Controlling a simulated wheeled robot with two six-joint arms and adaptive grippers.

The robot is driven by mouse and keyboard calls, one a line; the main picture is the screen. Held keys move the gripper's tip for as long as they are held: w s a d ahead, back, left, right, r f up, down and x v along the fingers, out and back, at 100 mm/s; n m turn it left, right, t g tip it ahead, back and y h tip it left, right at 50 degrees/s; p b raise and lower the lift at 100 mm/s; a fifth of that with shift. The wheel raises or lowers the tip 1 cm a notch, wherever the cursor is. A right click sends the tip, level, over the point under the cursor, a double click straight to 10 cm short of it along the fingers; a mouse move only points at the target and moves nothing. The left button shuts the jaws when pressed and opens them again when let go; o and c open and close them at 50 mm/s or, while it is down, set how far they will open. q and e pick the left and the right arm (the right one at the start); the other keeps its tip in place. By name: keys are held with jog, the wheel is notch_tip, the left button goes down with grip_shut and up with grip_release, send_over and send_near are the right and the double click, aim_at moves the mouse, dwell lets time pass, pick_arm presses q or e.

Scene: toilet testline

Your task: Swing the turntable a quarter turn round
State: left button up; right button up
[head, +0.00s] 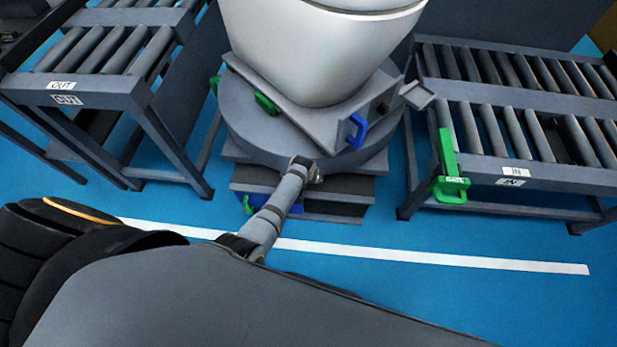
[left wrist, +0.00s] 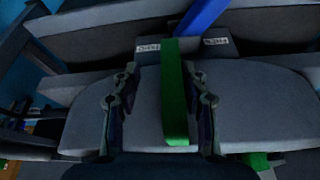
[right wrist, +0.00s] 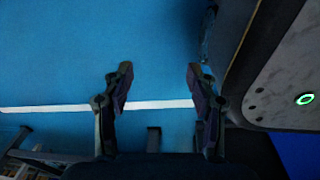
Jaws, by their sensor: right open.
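The round grey turntable (head: 253,146) stands between two roller conveyors and carries a square plate with a white toilet (head: 310,50) on it. A blue handle (head: 357,131) and a green handle (head: 265,103) show on the plate's sides. My left gripper (head: 308,172) is at the turntable's near edge. In the left wrist view, a green bar (left wrist: 175,95) stands between its open fingers, nearer the right finger; a gap shows to the left finger. A blue bar (left wrist: 203,15) lies beyond. My right gripper (right wrist: 158,90) is open and empty above the blue floor.
The OUT conveyor (head: 110,45) stands at left, the IN conveyor (head: 500,95) at right with a green gate lever (head: 449,170). A white line (head: 430,258) crosses the clear floor in front. My own body fills the bottom of the head view.

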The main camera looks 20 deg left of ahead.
pick_arm(q)
jog(key=p+v, duration=1.2)
jog(key=p, duration=0.3)
pick_arm(e)
jog(key=s+r, duration=0.3)
jog(key=r, duration=1)
jog(key=shift+s+r, duration=0.2)
jog(key=shift+r, duration=0.15)
